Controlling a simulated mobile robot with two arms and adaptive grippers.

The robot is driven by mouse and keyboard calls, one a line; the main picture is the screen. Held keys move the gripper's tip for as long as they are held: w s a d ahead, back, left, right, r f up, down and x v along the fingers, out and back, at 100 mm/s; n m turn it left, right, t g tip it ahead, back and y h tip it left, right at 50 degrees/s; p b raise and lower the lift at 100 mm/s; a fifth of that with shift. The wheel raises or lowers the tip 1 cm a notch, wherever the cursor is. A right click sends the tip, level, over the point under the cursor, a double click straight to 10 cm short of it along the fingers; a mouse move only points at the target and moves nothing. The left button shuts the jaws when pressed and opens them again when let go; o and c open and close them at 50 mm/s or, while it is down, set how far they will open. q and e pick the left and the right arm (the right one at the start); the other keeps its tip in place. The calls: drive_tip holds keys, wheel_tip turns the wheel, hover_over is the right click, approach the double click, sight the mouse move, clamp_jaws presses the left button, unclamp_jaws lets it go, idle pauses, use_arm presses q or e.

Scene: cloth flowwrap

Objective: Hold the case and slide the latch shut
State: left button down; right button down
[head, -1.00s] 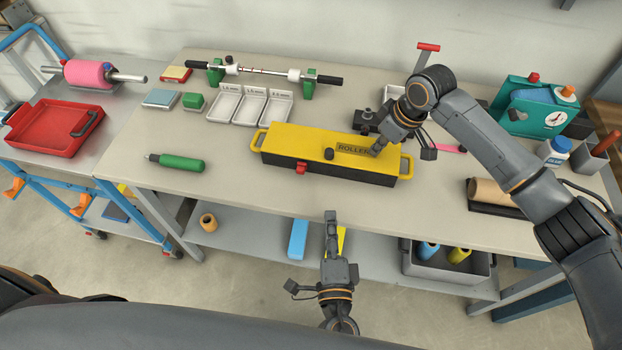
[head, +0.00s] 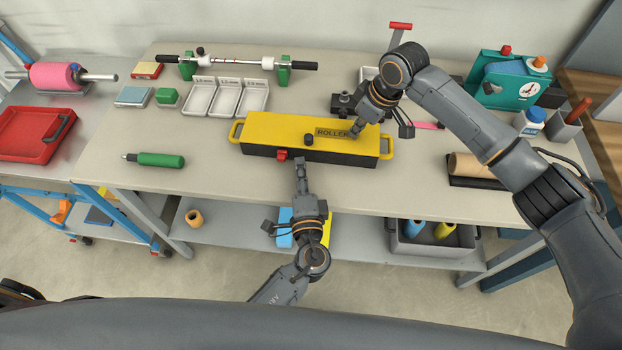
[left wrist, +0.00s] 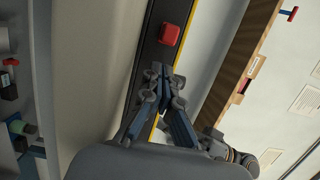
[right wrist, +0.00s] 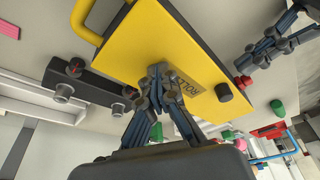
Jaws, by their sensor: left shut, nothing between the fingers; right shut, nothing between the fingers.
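The long case (head: 265,128) has a yellow lid marked ROLLER, a black body and yellow end handles. It lies shut on the table. Its red latch (head: 282,154) is on the front face, left of a black knob (head: 308,140). My left gripper (head: 299,164) is shut and empty at the case front, just right of the latch. In the left wrist view the latch (left wrist: 170,34) is beyond the fingertips, apart from them. My right gripper (head: 354,134) is shut and empty, its tips at the lid near the label; the right wrist view (right wrist: 155,72) suggests contact.
Behind the case are white trays (head: 228,98) and a roller on green stands (head: 284,72). A green-handled tool (head: 160,159) lies left. A black fixture (head: 343,103) stands close behind the case. A cardboard roll (head: 470,165) lies right. The tabletop before the case is bare.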

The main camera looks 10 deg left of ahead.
sight(280, 160)
use_arm(q)
drive_tip(key=shift+a, duration=0.8)
use_arm(e)
drive_tip(key=shift+s+f, duration=0.2)
drive_tip(key=shift+f, duration=0.1)
use_arm(q)
drive_tip(key=shift+a, duration=0.15)
drive_tip(key=a, duration=0.6)
drive_tip(key=shift+a, duration=0.35)
use_arm(e)
drive_tip(key=shift+d, duration=0.1)
use_arm(q)
drive_tip(key=shift+w, duration=0.1)
drive_tip(key=shift+d, duration=0.1)
drive_tip(key=shift+d, duration=0.35)
drive_tip(key=d, duration=0.3)
drive_tip(key=v, duration=1)
